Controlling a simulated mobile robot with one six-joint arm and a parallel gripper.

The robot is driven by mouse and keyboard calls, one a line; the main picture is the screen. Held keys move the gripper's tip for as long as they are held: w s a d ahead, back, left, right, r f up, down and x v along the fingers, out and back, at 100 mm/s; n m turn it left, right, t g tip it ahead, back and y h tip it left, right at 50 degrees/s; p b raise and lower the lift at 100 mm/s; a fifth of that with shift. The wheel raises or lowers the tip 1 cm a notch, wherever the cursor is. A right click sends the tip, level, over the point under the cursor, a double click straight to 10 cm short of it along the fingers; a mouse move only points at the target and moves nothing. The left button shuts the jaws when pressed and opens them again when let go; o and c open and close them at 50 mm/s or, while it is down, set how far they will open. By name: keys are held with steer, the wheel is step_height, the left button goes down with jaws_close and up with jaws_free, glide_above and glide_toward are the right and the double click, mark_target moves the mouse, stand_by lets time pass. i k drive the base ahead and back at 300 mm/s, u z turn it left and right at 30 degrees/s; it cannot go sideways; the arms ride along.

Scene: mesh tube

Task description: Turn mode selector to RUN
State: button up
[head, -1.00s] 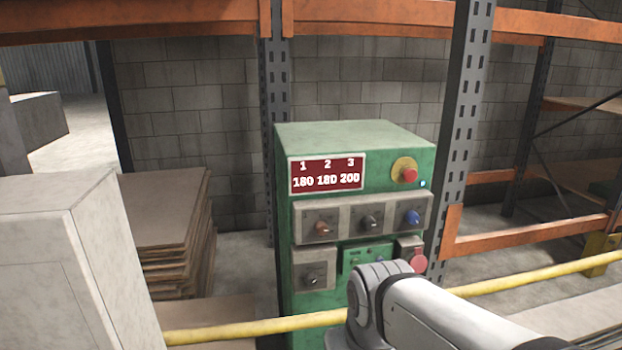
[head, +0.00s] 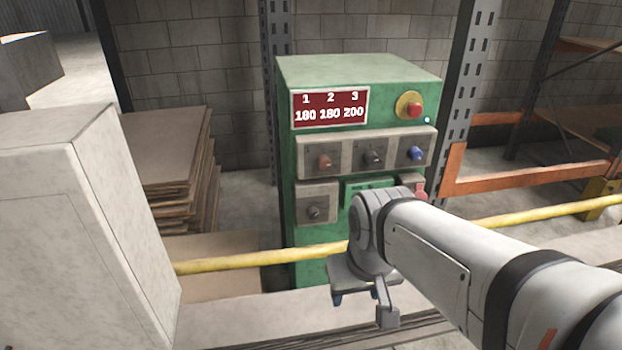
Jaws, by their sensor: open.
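A green control cabinet (head: 350,75) stands in the middle of the head view. Its front carries a brown knob (head: 324,162), a black knob (head: 374,157) and a blue knob (head: 416,153) in a row on grey plates. A dark knob (head: 314,211) sits on a separate grey plate below at the left. Their labels are too small to read, so I cannot tell which is the mode selector. My gripper (head: 360,298) is open, hangs below my wrist in front of the cabinet's lower part, and touches none of the knobs. My arm hides the lower right of the panel.
A red display (head: 329,107) reads 180, 180, 200. A red push button (head: 415,110) is at its right. A yellow rail (head: 260,259) crosses in front of the cabinet. A pale box (head: 60,230) stands at the left, with stacked boards (head: 165,165) behind it.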

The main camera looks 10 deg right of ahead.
mark_target(313, 213)
steer(key=u, duration=1.05)
steer(key=k, duration=1.05)
steer(key=z, duration=1.4)
steer(key=i, duration=1)
steer(key=z, duration=0.05)
